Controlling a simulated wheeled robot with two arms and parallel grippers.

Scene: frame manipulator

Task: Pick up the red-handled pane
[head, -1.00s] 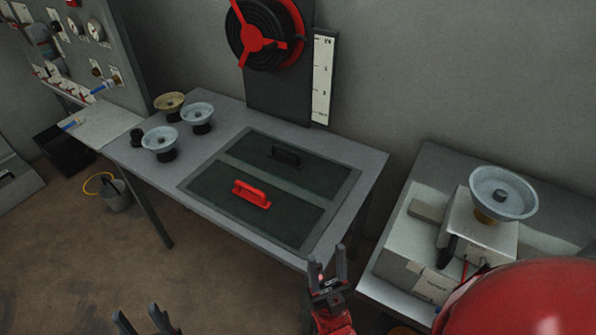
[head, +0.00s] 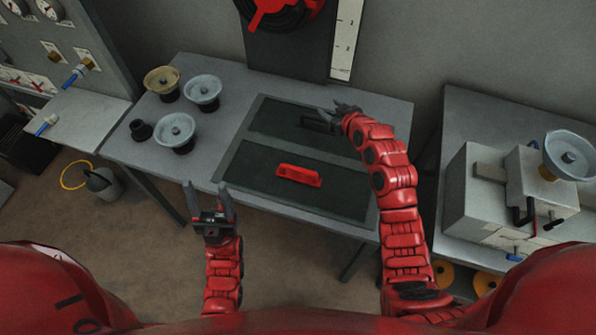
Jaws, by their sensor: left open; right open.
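The red-handled pane (head: 258,179) is a dark flat panel in the front half of a grey frame on the table, with a red handle (head: 298,175) on top. A second dark pane (head: 275,116) lies behind it; its black handle (head: 316,124) is partly hidden by my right gripper. My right gripper (head: 334,112) is open above the rear pane, close to the black handle; I cannot tell if they touch. My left gripper (head: 209,191) is open and empty in front of the table's edge, left of the red handle and apart from it.
Several bowl-topped pieces, including a brass one (head: 162,82), stand on the left of the table (head: 215,150). A side bench (head: 462,110) with a scale-like device (head: 545,185) is at right. A control panel is at left. A watering can (head: 103,182) stands on the floor.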

